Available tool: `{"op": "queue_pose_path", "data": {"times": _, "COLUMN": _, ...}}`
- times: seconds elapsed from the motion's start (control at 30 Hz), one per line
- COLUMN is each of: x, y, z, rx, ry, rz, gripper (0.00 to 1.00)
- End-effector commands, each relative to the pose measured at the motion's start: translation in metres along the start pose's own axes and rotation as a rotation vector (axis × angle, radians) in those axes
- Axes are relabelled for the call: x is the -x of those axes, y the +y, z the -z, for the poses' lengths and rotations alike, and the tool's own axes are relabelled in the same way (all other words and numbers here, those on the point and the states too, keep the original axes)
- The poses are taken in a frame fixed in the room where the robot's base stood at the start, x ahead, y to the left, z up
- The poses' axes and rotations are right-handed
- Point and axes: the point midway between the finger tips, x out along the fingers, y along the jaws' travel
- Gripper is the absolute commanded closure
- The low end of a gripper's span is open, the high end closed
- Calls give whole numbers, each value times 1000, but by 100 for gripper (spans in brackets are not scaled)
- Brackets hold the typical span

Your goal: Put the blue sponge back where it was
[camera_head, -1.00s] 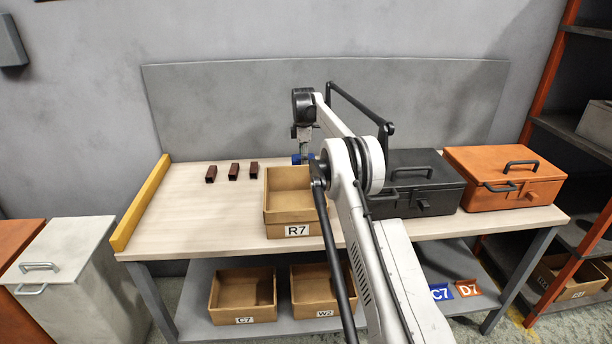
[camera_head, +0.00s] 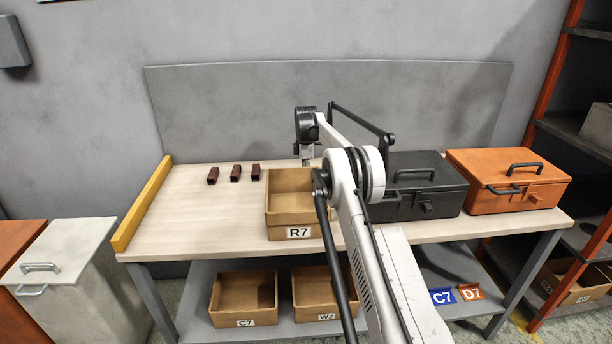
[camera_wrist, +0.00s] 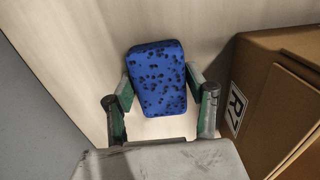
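The blue sponge (camera_wrist: 157,78) with dark spots shows in the wrist view, between the two fingers of my gripper (camera_wrist: 158,82). The green inner pads press against its left and right sides, so my gripper looks shut on it. Pale tabletop lies behind the sponge; I cannot tell whether the sponge touches it. In the head view my gripper (camera_head: 306,158) is low behind the cardboard bin R7 (camera_head: 283,218), and the sponge is hidden there. The same bin stands close on the right in the wrist view (camera_wrist: 262,85).
Several dark red blocks, among them one block (camera_head: 235,173), lie left of the bin on the table (camera_head: 200,220). A black toolbox (camera_head: 425,190) and an orange toolbox (camera_head: 508,185) stand to the right. A grey panel (camera_head: 230,105) rises behind.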

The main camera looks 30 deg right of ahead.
Motion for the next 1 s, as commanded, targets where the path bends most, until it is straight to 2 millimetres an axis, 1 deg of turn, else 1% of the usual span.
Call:
{"op": "queue_pose_path", "data": {"times": 0.03, "x": 0, "y": 0, "z": 0, "rx": 0, "ry": 0, "rz": 0, "gripper": 42}}
{"op": "queue_pose_path", "data": {"times": 0.07, "x": 0, "y": 0, "z": 0, "rx": 0, "ry": 0, "rz": 0, "gripper": 38}}
{"op": "queue_pose_path", "data": {"times": 0.1, "x": 0, "y": 0, "z": 0, "rx": 0, "ry": 0, "rz": 0, "gripper": 36}}
{"op": "queue_pose_path", "data": {"times": 0.33, "x": 1, "y": 0, "z": 0, "rx": 0, "ry": 0, "rz": 0, "gripper": 36}}
{"op": "queue_pose_path", "data": {"times": 0.47, "x": 8, "y": 0, "z": 0, "rx": 0, "ry": 0, "rz": 0, "gripper": 36}}
{"op": "queue_pose_path", "data": {"times": 0.57, "x": 22, "y": 0, "z": 0, "rx": 0, "ry": 0, "rz": 0, "gripper": 36}}
{"op": "queue_pose_path", "data": {"times": 0.8, "x": 70, "y": 0, "z": 0, "rx": 0, "ry": 0, "rz": 0, "gripper": 36}}
{"op": "queue_pose_path", "data": {"times": 1.0, "x": 104, "y": 0, "z": 0, "rx": 0, "ry": 0, "rz": 0, "gripper": 36}}
